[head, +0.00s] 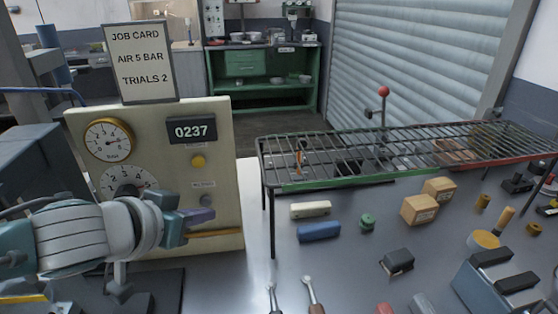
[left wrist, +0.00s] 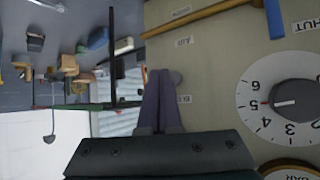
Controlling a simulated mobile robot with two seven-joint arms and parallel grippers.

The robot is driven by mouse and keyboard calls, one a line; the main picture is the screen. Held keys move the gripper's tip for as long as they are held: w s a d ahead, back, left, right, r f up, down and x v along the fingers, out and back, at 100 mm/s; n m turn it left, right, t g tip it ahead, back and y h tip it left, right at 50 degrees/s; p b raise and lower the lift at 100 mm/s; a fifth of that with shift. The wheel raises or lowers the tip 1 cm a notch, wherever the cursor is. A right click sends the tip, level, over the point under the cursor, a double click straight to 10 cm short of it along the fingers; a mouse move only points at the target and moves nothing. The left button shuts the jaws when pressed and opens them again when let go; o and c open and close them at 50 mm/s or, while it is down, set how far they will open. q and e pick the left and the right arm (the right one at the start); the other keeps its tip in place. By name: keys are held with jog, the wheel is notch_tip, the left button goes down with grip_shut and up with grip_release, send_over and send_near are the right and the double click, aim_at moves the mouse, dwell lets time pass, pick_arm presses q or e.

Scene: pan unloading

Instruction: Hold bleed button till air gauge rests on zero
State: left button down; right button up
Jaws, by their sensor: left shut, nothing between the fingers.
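A cream panel (head: 226,225) stands at the left. Its round air gauge (head: 108,140) has a brass rim; its needle is too small to read surely. It is mostly cut off in the left wrist view (left wrist: 291,172). The grey bleed button (head: 207,200) sits low on the panel, below a yellow button (head: 198,160). My left gripper (head: 205,216) is shut and empty, its purple fingers just below the grey button. In the left wrist view the fingertips (left wrist: 163,76) lie right beside the grey button (left wrist: 177,77). I cannot tell whether they touch it. My right gripper is out of view.
A numbered dial (head: 125,180) is partly hidden by my left arm. A counter (head: 191,130) reads 0237. A yellow lever (head: 218,234) runs below my fingers. A wire rack (head: 400,152) stands right, above a bench with blocks and tools. A job card (head: 141,62) tops the panel.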

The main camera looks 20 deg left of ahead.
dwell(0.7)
pick_arm(q)
jog(key=shift+w+a, duration=0.25)
jog(key=shift+w, duration=0.1)
jog(key=shift+w+a, duration=0.25)
jog(key=shift+w, duration=0.15)
dwell(0.6)
jog(key=shift+s, duration=0.1)
dwell(1.9)
jog(key=shift+s+d+p, duration=0.3)
jog(key=shift+s+d, duration=0.2)
jog(key=shift+s, duration=0.15)
jog(key=shift+s+d+p, duration=0.3)
jog(key=shift+s+d, duration=0.15)
jog(key=shift+s, duration=0.25)
jog(key=shift+s+d+p, duration=0.25)
jog(key=shift+s+d, duration=0.15)
jog(key=shift+s, duration=0.35)
jog(key=shift+s+d+p, duration=0.3)
jog(key=shift+s+d, duration=0.15)
jog(key=shift+s, duration=0.25)
